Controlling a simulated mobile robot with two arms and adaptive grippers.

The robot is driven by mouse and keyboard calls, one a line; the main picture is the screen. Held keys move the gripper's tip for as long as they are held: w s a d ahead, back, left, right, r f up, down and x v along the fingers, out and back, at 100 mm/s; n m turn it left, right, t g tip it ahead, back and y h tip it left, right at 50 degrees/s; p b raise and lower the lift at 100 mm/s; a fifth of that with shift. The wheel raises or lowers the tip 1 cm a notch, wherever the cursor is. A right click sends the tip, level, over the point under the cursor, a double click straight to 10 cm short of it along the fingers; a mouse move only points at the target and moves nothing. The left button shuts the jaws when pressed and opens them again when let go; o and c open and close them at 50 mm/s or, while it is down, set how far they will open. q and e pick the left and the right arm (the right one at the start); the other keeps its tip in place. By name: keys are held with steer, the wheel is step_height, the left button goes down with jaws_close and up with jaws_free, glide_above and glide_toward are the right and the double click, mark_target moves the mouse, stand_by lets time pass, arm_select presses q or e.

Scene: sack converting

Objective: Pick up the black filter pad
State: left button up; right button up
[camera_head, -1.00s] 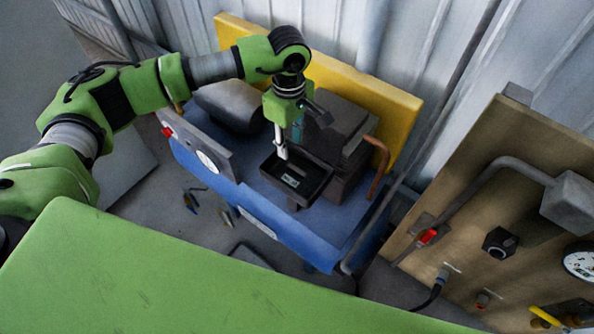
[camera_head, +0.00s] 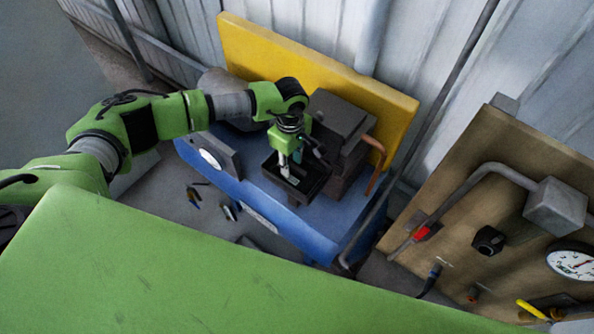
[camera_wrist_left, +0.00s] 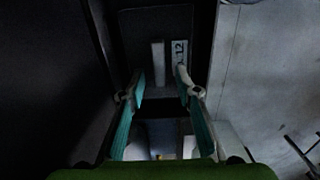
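A black open tray (camera_head: 318,187) is fixed low on the front of the dark block on the blue machine. A light label shows inside it; in the left wrist view the label (camera_wrist_left: 180,52) reads 12, on a dark surface beside a pale strip (camera_wrist_left: 157,54). I cannot make out the black filter pad separately from the tray's dark inside. My left gripper (camera_head: 287,172) points down into the tray. In the left wrist view my left gripper (camera_wrist_left: 160,78) has its two teal fingers apart, with nothing visibly clamped between them. My right gripper is not in view.
The dark block (camera_head: 342,118) and a copper pipe (camera_head: 377,165) stand close beside the tray. A yellow panel (camera_head: 320,65) rises behind. A wooden board (camera_head: 470,200) with pipe and gauge is at right. Tools lie on the floor (camera_head: 195,197).

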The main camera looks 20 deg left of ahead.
arm_select(q)
jaws_close()
steer(key=shift+r, duration=0.1)
